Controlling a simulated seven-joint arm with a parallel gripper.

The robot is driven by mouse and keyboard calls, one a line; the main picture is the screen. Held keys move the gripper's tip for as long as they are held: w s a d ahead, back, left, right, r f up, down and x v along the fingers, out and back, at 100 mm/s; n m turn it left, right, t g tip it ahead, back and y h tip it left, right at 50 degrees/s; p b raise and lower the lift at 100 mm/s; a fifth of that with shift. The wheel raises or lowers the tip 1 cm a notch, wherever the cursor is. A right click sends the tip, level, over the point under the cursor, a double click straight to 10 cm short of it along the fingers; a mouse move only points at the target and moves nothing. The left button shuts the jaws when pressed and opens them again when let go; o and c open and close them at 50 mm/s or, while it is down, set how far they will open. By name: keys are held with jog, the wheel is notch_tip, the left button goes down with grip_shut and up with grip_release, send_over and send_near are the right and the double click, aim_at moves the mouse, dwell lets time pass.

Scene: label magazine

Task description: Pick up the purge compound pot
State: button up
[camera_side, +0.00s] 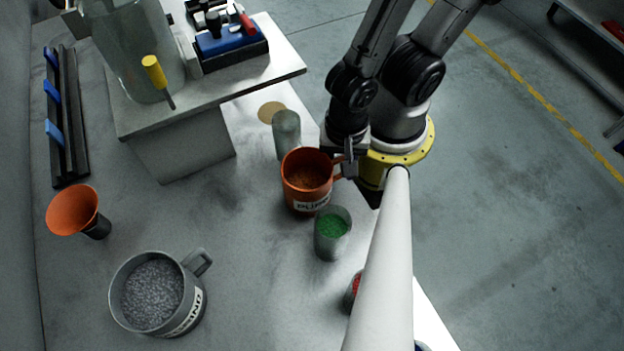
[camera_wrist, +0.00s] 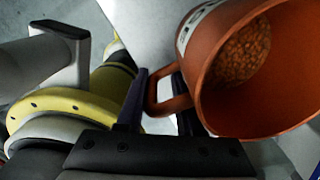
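The purge compound pot (camera_side: 305,182) is an orange mug with a white label reading PUR and brown-orange granules inside. It stands on the grey table beside two clear cups, its handle pointing right. In the wrist view the pot (camera_wrist: 265,85) fills the upper right, its mouth partly facing the camera. My gripper (camera_side: 350,166) is at the handle. In the wrist view my gripper (camera_wrist: 160,100) has its dark fingers apart, one on each side of the handle's outer bar, with a light gap beside the right finger. Contact of both fingers is not clear.
A clear cup with green granules (camera_side: 332,236) stands close in front of the pot, and an empty-looking cup (camera_side: 287,135) close behind. A grey labelled mug (camera_side: 160,292), an orange funnel (camera_side: 75,210) and a raised white platform (camera_side: 195,110) are left. A white pole (camera_side: 388,270) crosses the front right.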

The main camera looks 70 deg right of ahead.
grip_shut()
dwell(1.1)
